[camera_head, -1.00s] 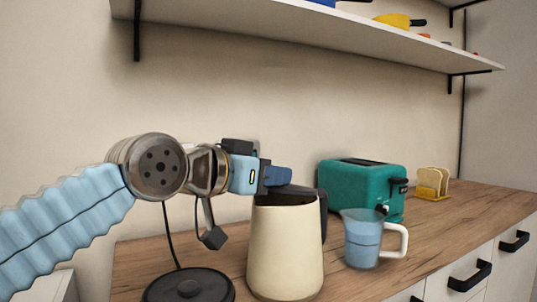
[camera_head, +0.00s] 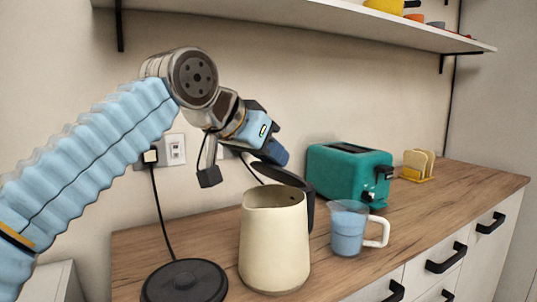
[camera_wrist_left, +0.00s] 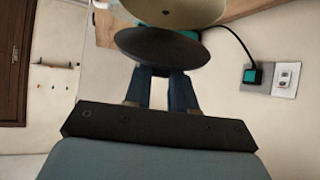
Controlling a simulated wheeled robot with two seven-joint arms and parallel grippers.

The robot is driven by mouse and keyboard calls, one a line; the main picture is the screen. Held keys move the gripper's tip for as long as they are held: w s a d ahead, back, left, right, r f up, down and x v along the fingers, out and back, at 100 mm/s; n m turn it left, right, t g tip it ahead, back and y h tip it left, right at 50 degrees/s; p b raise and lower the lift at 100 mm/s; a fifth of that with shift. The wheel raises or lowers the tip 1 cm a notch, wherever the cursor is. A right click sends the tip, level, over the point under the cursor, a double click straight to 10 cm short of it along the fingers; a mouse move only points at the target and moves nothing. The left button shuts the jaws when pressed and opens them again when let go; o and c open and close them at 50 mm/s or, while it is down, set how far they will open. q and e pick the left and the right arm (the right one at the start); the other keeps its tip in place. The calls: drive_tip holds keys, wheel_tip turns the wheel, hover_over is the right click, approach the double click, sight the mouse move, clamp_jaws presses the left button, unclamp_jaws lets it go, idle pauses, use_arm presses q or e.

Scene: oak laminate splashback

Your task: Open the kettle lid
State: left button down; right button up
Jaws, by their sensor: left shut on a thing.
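The cream kettle (camera_head: 274,245) stands on the wooden counter with its mouth open at the top. Its dark lid (camera_head: 282,177) is tilted up at the back of the rim. In the left wrist view the lid (camera_wrist_left: 160,47) is a dark disc at the fingertips, with the cream kettle body (camera_wrist_left: 175,12) beyond it. My left gripper (camera_head: 272,153) is above and behind the kettle, shut on the lid. Its blue fingers (camera_wrist_left: 163,85) show in the wrist view; their exact contact is partly hidden by the lid. My right gripper is not in view.
A clear measuring jug with blue liquid (camera_head: 348,230) stands close right of the kettle. A teal toaster (camera_head: 345,170) and a toast rack (camera_head: 418,165) are behind. The black kettle base (camera_head: 186,283) is at front left. A shelf (camera_head: 300,18) runs overhead.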

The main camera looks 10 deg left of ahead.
use_arm(q)
drive_tip(key=c, duration=0.9)
unclamp_jaws()
drive_tip(key=v, duration=1.3)
drive_tip(key=shift+s+a+r, duration=0.2)
drive_tip(key=shift+s, duration=0.05)
